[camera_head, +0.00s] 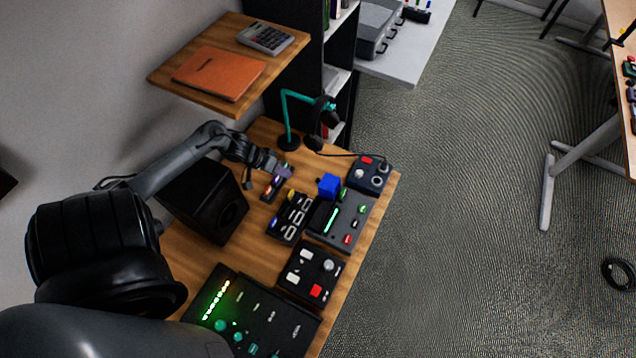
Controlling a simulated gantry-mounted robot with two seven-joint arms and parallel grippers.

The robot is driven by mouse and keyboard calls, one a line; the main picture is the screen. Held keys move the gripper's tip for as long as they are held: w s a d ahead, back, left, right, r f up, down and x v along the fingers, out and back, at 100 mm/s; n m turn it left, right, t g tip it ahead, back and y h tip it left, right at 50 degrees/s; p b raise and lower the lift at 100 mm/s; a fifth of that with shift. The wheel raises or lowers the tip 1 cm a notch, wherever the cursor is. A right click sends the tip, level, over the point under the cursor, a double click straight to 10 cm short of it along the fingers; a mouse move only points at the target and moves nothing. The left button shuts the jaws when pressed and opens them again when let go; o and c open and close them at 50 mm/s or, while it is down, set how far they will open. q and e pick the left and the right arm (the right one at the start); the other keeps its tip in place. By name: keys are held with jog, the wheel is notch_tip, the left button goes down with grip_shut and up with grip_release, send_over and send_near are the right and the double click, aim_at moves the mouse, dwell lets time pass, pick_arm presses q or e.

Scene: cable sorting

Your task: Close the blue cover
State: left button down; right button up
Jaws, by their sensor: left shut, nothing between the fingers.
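The blue cover (329,186) is a small bright blue box shape standing up at the back edge of a dark grey control panel (353,222). The panel also has a lit green bar and small green and red buttons. What lies under or behind the cover is hidden. My left gripper (286,172) is shut and empty. It is above the back part of the desk, to the left of the blue cover and apart from it. My right gripper is not in view.
A switch box (291,217) stands left of the panel, and a box with a red button (311,273) in front. A dark box (370,174) sits behind right. A black speaker (207,200) is under my arm.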

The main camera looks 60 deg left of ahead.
aim_at(327, 185)
pick_arm(q)
jog(key=w+d+f+b, duration=0.3)
jog(key=w+f, duration=0.4)
jog(key=w, duration=0.2)
jog(key=shift+w+f+y, duration=0.25)
jog(key=shift+w+y, duration=0.05)
jog(key=shift+w, duration=0.05)
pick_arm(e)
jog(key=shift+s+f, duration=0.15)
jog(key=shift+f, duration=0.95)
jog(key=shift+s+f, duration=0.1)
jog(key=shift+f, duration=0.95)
pick_arm(q)
jog(key=shift+r, duration=0.1)
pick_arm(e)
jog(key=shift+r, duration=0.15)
